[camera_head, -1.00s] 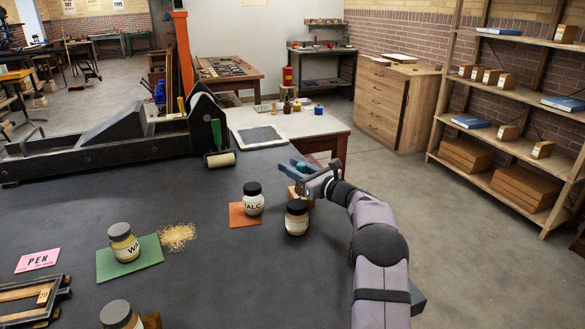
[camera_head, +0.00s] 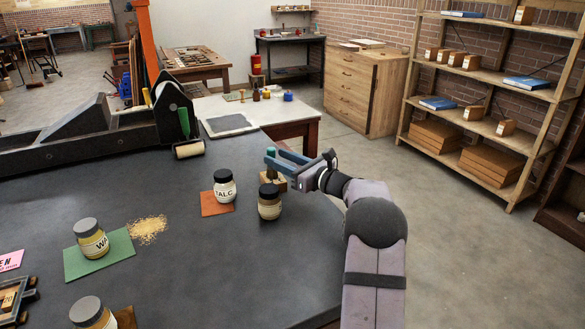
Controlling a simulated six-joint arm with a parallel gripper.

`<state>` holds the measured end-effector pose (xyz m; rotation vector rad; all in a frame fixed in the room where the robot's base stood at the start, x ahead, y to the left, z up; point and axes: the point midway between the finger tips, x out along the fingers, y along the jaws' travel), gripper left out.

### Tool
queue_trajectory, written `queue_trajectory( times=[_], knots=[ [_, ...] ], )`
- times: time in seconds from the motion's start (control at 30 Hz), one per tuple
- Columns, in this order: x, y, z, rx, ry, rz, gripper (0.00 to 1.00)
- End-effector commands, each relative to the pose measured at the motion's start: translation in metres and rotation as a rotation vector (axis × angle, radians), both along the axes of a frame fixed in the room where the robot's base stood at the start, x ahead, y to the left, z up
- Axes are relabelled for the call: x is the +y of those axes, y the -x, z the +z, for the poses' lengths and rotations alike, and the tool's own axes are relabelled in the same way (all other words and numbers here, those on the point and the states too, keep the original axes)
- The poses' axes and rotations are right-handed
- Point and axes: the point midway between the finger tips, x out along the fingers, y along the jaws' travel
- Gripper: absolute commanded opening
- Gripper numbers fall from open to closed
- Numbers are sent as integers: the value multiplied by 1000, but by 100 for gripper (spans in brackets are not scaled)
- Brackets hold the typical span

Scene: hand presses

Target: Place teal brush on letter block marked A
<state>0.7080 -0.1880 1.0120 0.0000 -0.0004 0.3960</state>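A small teal upright thing, which looks like the teal brush (camera_head: 270,154), shows at the ends of my gripper's fingers. My gripper (camera_head: 270,157) reaches in from the right with its two blue fingers close around or beside it. I cannot tell whether they touch it. A small wooden block (camera_head: 267,178) lies just below the fingers, partly hidden by a dark-lidded jar. The brush appears to stand on or over this block. No letter A is readable on any block in view.
The dark-lidded jar (camera_head: 269,205) stands close in front of the wooden block. The TALC jar (camera_head: 224,188) stands on an orange mat to its left. Another jar (camera_head: 92,240) stands on a green mat (camera_head: 120,254). A press (camera_head: 90,135) fills the back left.

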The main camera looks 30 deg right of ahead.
Motion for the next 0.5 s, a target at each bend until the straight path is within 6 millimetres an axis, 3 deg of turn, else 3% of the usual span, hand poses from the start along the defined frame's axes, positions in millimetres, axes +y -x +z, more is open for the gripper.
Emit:
queue_trajectory(
  times=[0.2,0.5],
  knots=[
    [-13,30,-1,0,1,-1,37],
    [-18,44,0,-1,1,1,37]
  ],
)
